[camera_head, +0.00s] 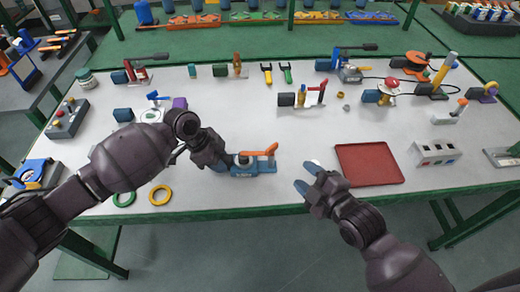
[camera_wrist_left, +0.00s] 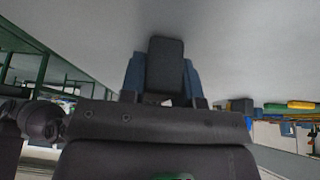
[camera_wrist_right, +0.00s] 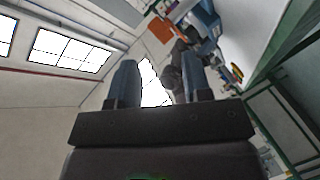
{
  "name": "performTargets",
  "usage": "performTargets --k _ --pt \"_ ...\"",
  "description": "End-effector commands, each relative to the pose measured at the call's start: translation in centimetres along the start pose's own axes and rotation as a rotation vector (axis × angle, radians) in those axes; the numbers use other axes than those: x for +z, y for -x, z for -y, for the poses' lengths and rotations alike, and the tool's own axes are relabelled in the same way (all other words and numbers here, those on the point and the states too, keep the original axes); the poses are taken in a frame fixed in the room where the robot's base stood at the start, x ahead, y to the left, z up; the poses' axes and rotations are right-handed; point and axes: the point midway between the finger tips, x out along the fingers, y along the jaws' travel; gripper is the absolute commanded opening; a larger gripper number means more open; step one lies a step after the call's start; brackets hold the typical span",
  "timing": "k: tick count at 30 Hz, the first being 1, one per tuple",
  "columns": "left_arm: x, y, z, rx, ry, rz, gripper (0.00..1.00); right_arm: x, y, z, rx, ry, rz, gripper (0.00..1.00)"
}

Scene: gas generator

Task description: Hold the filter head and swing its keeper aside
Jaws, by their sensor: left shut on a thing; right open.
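A blue unit with an orange lever (camera_head: 262,152) on top stands near the front edge of the white table; it looks like the filter head (camera_head: 252,168) and the lever like its keeper. The lever lies roughly level, pointing right. My left gripper (camera_head: 222,166) is at the unit's left end. In the left wrist view its blue fingers are shut on a dark block (camera_wrist_left: 165,66), which seems to be the unit's grip; the head view hides this contact behind the hand. My right gripper (camera_head: 307,176) is open and empty, right of the unit and apart from it.
A red tray (camera_head: 368,164) lies right of my right gripper, with a grey box with sockets (camera_head: 434,152) beyond. Green and yellow rings (camera_head: 160,195) lie at the front left. Several fittings stand along the back. White table between is mostly clear.

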Motion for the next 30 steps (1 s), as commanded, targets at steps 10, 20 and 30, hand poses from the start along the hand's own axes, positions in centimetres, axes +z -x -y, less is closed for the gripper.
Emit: performTargets --k 10,20,30 --pt "0.0 0.0 0.0 0.0 0.001 0.0 0.0 -4.9 -6.2 0.6 -0.272 0.098 -0.12 0.45" --pt "0.0 0.0 0.0 0.0 0.001 0.0 0.0 -7.7 -9.5 1.4 -0.581 0.197 -0.146 0.45" --pt "0.0 0.0 0.0 0.0 0.001 0.0 0.0 -8.6 -11.0 0.4 -0.889 0.36 -0.089 0.45"
